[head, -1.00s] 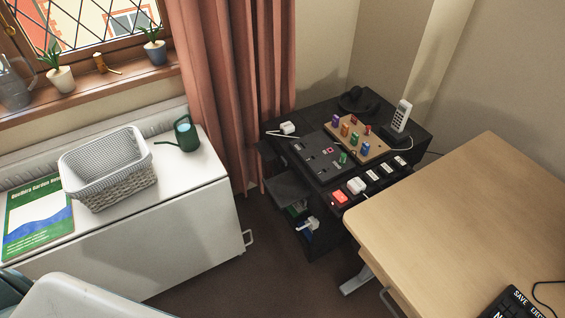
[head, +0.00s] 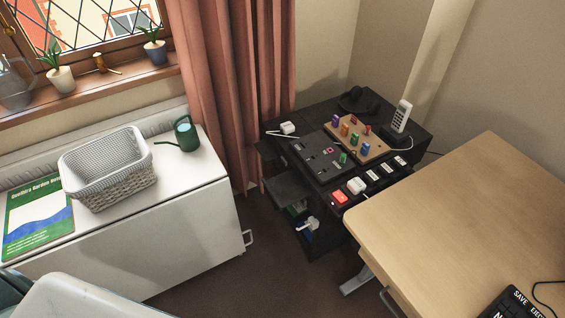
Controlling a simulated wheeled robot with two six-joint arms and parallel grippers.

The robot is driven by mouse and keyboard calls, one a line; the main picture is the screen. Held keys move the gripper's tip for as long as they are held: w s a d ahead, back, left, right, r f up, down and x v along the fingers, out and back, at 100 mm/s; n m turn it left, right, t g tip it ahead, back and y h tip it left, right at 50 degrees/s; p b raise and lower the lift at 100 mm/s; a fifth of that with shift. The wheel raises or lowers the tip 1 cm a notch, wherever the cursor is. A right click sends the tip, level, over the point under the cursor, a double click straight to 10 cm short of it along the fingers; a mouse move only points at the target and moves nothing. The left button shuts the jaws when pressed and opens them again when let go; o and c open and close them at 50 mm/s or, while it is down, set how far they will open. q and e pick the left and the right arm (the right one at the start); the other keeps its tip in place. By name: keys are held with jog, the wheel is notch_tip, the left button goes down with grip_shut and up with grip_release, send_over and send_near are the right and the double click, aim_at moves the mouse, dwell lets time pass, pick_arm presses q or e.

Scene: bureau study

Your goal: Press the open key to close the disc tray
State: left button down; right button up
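No disc tray can be made out in the head view. At the bottom right corner, a black keypad or keyboard (head: 513,303) lies on the wooden desk (head: 460,215), cut off by the frame edge. White lettering on it reads "SAVE" and part of a word starting "EJE"; I cannot tell whether one of these is the open key. Neither of my grippers shows in the view.
A black stand (head: 318,185) holds colored pegs on a board (head: 362,140), a cordless phone (head: 401,116) and a power strip (head: 375,178). A white cabinet (head: 180,240) at left bears a wicker basket (head: 110,185), green watering can (head: 186,133) and book (head: 40,222). Dark floor lies between.

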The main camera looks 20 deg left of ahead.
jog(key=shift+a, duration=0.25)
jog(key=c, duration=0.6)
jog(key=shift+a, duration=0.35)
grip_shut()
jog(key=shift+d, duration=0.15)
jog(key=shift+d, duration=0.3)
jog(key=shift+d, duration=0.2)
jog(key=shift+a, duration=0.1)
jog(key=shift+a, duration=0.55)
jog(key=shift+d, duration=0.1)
